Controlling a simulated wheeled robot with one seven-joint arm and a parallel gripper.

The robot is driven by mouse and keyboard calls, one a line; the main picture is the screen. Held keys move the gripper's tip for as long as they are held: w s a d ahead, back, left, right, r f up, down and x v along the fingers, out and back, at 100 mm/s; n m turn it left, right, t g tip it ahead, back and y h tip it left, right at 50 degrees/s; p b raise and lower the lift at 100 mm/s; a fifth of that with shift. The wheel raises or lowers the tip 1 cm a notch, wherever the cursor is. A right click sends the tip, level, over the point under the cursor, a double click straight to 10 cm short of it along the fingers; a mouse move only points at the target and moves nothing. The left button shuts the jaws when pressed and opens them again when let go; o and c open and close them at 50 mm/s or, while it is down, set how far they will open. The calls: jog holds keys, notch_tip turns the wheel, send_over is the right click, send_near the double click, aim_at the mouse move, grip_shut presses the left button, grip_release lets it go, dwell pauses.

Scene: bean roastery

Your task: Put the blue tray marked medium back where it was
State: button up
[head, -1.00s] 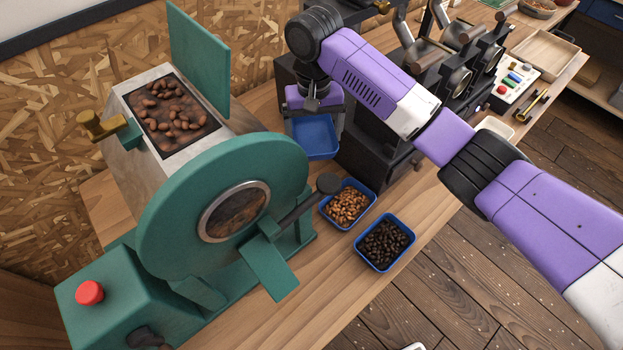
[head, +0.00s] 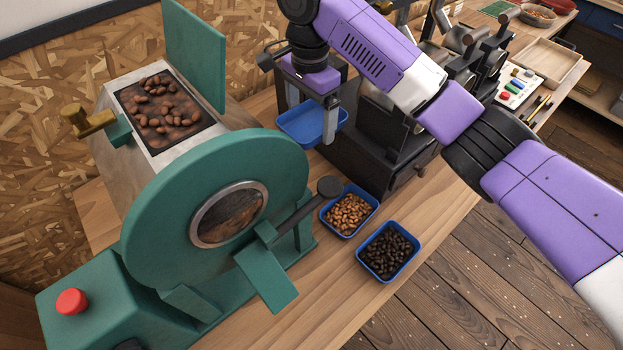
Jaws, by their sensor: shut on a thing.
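An empty blue tray (head: 301,127) is held by my gripper (head: 312,112) behind the green roaster drum. My gripper points down and is shut on the tray, which looks raised above the bench. No marking on it can be read from here. Two other blue trays stand on the bench in front of it: one with light brown beans (head: 349,211) and one with dark beans (head: 388,251).
A green roaster (head: 215,210) with a bean hopper (head: 160,115) fills the left. A dark machine (head: 385,150) stands close right of my gripper. Bare wooden bench (head: 325,275) lies in front of the two filled trays.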

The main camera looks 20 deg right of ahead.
aim_at(311, 183)
notch_tip(311, 183, down, 19)
jog(key=shift+f, duration=0.2)
dwell(0.3)
jog(key=shift+f, duration=0.1)
jog(key=o, duration=1.2)
notch_tip(311, 183, up, 12)
jog(key=shift+r+b, duration=0.15)
jog(key=shift+b, duration=0.2)
